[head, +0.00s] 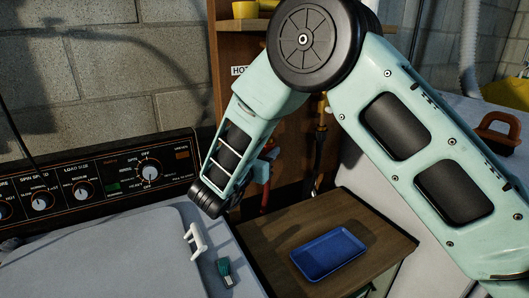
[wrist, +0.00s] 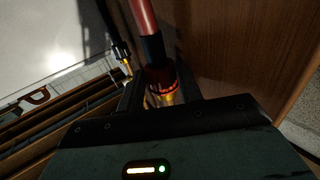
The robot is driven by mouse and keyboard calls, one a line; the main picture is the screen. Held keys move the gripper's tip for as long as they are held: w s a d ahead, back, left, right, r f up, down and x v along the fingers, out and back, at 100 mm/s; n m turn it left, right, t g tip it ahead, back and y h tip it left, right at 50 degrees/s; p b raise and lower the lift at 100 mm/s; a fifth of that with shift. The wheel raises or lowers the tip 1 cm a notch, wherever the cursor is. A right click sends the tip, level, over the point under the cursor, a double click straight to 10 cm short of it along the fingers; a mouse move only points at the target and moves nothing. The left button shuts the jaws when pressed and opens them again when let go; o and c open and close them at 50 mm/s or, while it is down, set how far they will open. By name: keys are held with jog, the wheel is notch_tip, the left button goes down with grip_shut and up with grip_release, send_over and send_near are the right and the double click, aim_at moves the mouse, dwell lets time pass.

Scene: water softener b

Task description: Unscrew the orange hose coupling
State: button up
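The orange-red hose coupling (wrist: 161,84) shows in the wrist view, below a dark sleeve on a red hose (wrist: 143,18). A brass-coloured part glows just below it. My gripper (wrist: 160,90) has its two dark fingers on either side of the coupling. They stand close to it, but I cannot tell whether they touch or press on it. In the head view, part of the red hose (head: 265,194) shows beside my wrist, in front of the wooden panel. The coupling is not clear there, and my arm largely hides my fingers.
A blue tray (head: 328,252) lies on a brown wooden surface (head: 270,238), right of the washing machine (head: 140,250). A second hose with a brass fitting (wrist: 121,53) hangs left of the coupling. The wooden panel (wrist: 245,50) is close on the right. A small green-tipped brush (head: 224,268) lies on the machine.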

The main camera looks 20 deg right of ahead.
jog(key=shift+f, duration=0.4)
jog(key=shift+c, duration=0.2)
jog(key=shift+o, duration=0.3)
jog(key=shift+a+f, duration=0.1)
jog(key=shift+a, duration=0.05)
jog(key=shift+s+a, duration=0.15)
jog(key=shift+s, duration=0.05)
jog(key=shift+v, duration=1.15)
